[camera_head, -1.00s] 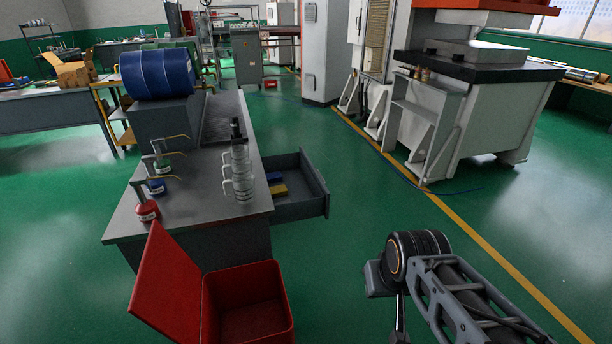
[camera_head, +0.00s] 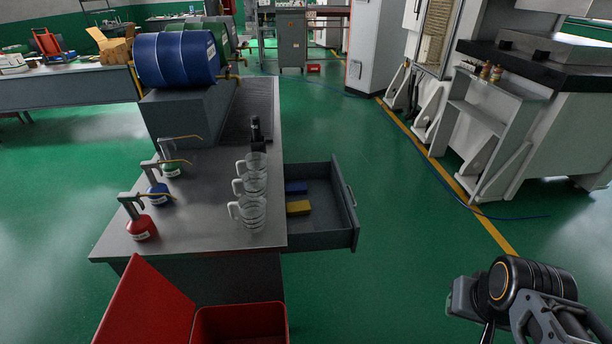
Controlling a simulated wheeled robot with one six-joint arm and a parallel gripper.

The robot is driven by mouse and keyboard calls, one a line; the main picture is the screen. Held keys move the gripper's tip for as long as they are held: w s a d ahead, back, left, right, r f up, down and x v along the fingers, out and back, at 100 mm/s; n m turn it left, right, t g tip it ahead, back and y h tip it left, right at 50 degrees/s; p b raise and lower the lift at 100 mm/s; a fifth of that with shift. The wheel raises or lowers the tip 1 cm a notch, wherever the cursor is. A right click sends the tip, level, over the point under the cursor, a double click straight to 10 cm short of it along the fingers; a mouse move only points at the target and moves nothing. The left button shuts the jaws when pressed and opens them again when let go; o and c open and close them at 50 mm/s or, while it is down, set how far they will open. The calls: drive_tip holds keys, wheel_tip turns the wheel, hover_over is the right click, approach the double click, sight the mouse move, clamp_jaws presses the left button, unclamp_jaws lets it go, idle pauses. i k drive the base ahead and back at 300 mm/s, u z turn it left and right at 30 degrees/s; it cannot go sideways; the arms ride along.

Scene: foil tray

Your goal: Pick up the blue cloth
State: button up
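A small flat blue piece (camera_head: 296,187), which looks like the blue cloth, lies in the open drawer at the right side of the grey workbench. A yellow piece (camera_head: 298,207) lies just in front of it in the same drawer (camera_head: 349,204). Both are too small to make out folds. My arm shows at the bottom right, well to the right of and nearer than the drawer. My gripper's fingers are not visible, so its opening is hidden.
The grey bench (camera_head: 212,211) carries glass mugs (camera_head: 251,213), a red pump can (camera_head: 141,228), a blue pump can (camera_head: 158,194), a green one (camera_head: 171,170) and a blue drum (camera_head: 177,58). A red open-lidded bin (camera_head: 145,305) stands in front. Green floor right of the drawer is clear.

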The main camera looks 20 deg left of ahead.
sight(300, 189)
drive_tip(key=i, duration=3.45)
drive_tip(key=u, duration=3.65)
drive_tip(key=i, duration=0.5)
drive_tip(key=u, duration=0.05)
